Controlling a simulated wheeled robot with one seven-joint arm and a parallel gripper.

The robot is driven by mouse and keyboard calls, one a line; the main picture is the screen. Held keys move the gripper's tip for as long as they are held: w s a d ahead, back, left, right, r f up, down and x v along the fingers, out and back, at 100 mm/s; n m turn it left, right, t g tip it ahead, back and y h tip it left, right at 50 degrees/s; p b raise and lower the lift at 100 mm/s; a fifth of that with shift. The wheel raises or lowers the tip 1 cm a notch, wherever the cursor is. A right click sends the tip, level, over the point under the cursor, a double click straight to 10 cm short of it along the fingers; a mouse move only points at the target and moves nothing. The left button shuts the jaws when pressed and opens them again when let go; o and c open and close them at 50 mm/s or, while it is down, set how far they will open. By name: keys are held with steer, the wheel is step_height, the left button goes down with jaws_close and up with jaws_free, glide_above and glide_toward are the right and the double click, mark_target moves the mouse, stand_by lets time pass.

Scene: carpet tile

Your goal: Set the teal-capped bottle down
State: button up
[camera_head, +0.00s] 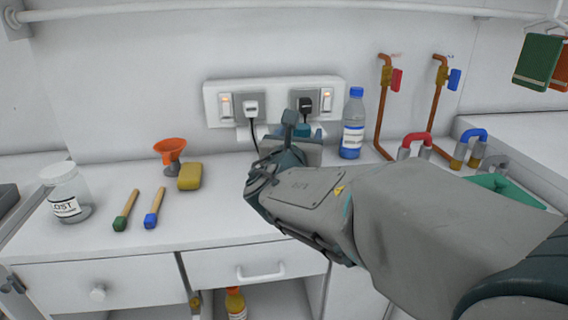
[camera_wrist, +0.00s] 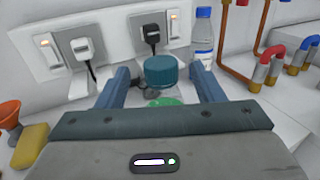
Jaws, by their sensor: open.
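The teal-capped bottle shows in the wrist view as a round teal cap (camera_wrist: 160,70) between my two fingers, with a patch of green below it. Most of its body is hidden. My gripper (camera_wrist: 162,78) is open, with one finger on each side of the cap and a visible gap to each. In the head view my gripper (camera_head: 295,133) is over the back of the counter, below the wall sockets, and hides most of the bottle. I cannot tell how the bottle's base meets the counter.
A blue-capped bottle (camera_head: 353,124) stands close to the right of my gripper. Copper pipes (camera_head: 381,108) with valves rise behind it. A yellow sponge (camera_head: 190,176), an orange funnel (camera_head: 170,150), two brushes (camera_head: 154,207) and a clear jar (camera_head: 66,193) are on the left.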

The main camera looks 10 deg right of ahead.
mark_target(303, 126)
steer(key=shift+x, duration=2.6)
jaws_close()
